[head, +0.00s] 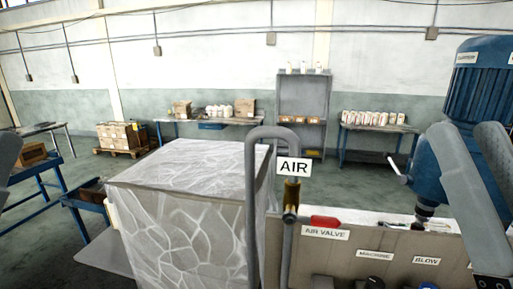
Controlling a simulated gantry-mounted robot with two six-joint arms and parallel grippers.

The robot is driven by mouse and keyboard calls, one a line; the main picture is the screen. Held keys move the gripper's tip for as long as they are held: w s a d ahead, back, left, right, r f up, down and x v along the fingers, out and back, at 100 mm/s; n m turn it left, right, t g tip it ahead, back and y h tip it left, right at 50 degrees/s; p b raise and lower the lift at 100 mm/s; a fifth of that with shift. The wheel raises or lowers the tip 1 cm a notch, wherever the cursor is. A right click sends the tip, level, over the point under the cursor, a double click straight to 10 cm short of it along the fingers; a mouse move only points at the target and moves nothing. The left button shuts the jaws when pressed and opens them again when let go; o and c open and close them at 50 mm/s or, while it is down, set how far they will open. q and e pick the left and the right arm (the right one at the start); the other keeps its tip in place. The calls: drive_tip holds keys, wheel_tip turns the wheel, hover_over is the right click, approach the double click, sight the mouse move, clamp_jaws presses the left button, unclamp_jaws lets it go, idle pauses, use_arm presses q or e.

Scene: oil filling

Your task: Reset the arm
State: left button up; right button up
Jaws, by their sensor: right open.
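My left gripper does not show.
A tall block with a white-veined pattern (185,225) stands at centre left. Beside it are a grey bent pipe with an AIR sign (294,167) and a panel (345,262) with a red air valve handle (325,222). Tables and a shelf (303,92) stand behind, across open floor.

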use_arm(q)
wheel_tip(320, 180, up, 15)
drive_tip(key=p, duration=1.1)
use_arm(e)
wheel_tip(320, 180, up, 15)
drive_tip(key=shift+d, duration=0.1)
